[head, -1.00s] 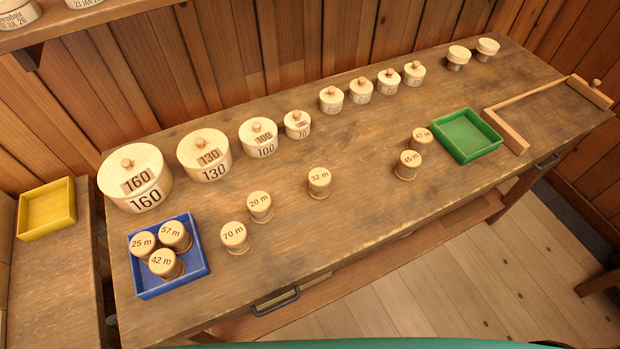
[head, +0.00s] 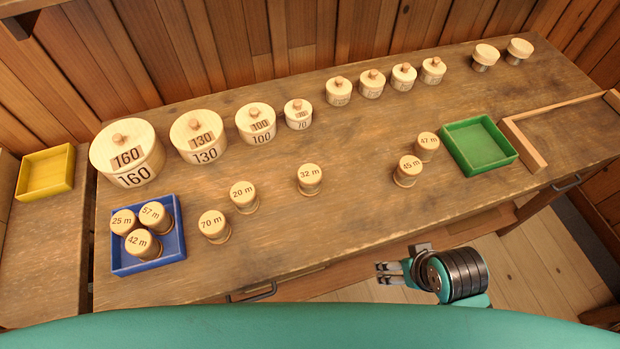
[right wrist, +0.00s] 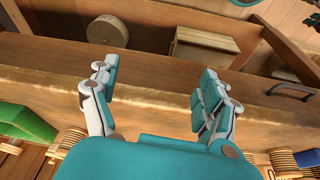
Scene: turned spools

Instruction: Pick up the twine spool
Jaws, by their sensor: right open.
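Several wooden twine spools with labelled tops stand on the bench in the head view. 70 m (head: 214,226), 20 m (head: 243,196), 32 m (head: 310,178), 45 m (head: 406,170) and 47 m (head: 426,145) stand on bare wood. 25 m (head: 123,222), 57 m (head: 153,214) and 42 m (head: 142,244) stand in the blue tray (head: 150,268). My right gripper (head: 380,273) is open and empty, off the bench's front edge and apart from every spool. In the right wrist view its fingers (right wrist: 160,67) are spread with nothing between them. My left gripper is out of view.
Large lidded round boxes marked 160 (head: 128,155) and 130 (head: 199,140), with smaller ones, line the back. A green tray (head: 478,146) and a wooden corner frame (head: 525,148) are at right. A yellow tray (head: 46,173) is far left. The middle front of the bench is clear.

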